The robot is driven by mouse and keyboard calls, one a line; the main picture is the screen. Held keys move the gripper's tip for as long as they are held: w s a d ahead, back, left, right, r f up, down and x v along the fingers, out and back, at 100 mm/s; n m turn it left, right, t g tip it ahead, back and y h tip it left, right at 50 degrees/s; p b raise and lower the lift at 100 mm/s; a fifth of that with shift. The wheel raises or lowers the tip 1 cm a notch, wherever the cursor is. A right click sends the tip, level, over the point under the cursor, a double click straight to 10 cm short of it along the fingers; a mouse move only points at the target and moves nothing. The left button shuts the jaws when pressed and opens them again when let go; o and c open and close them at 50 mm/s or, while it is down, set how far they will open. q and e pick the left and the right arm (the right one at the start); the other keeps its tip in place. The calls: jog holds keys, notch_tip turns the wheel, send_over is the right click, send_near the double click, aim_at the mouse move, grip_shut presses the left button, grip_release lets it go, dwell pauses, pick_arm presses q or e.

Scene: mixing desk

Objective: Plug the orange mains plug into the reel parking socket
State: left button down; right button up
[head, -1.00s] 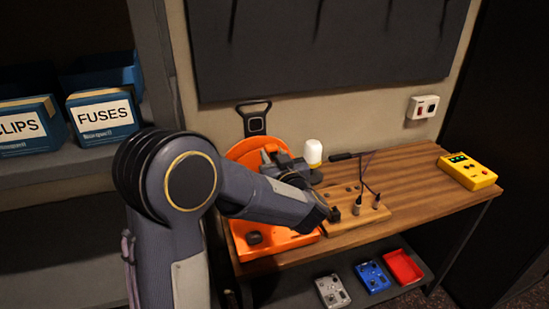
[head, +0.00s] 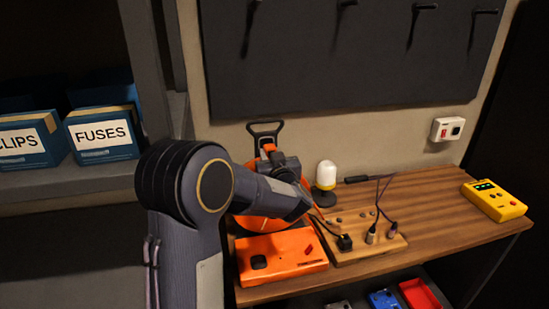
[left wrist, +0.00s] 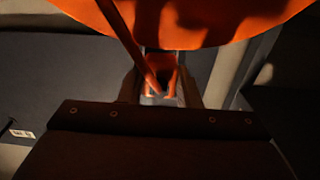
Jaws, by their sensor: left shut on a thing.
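The orange cable reel (head: 240,224) stands at the left end of the desk, partly hidden by my left arm. Its flat orange base (head: 290,243) carries a dark square fitting (head: 259,262), which may be the parking socket; its face is too small to tell. My left gripper (head: 268,155) is above the reel, near its black handle. It is shut on the orange mains plug (head: 268,148). In the left wrist view the plug (left wrist: 161,74) sits between the fingers, with an orange cable (left wrist: 126,35) running across. The plug's pins cannot be made out. My right gripper is out of view.
Right of the reel is a wooden block (head: 365,246) with several plugs and dark cables. A white-topped lamp (head: 326,178) stands behind it. A yellow device (head: 494,200) is at the far right. The desk between is mostly clear. A wall socket (head: 447,130) is above.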

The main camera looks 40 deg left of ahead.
pick_arm(q)
jog(key=shift+w+a, duration=0.1)
jog(key=shift+x, duration=0.8)
dwell(1.8)
jog(key=shift+w+a, duration=0.35)
jog(key=shift+a, duration=0.05)
dwell(0.5)
jog(key=c, duration=1)
grip_release()
jog(key=shift+o, duration=0.2)
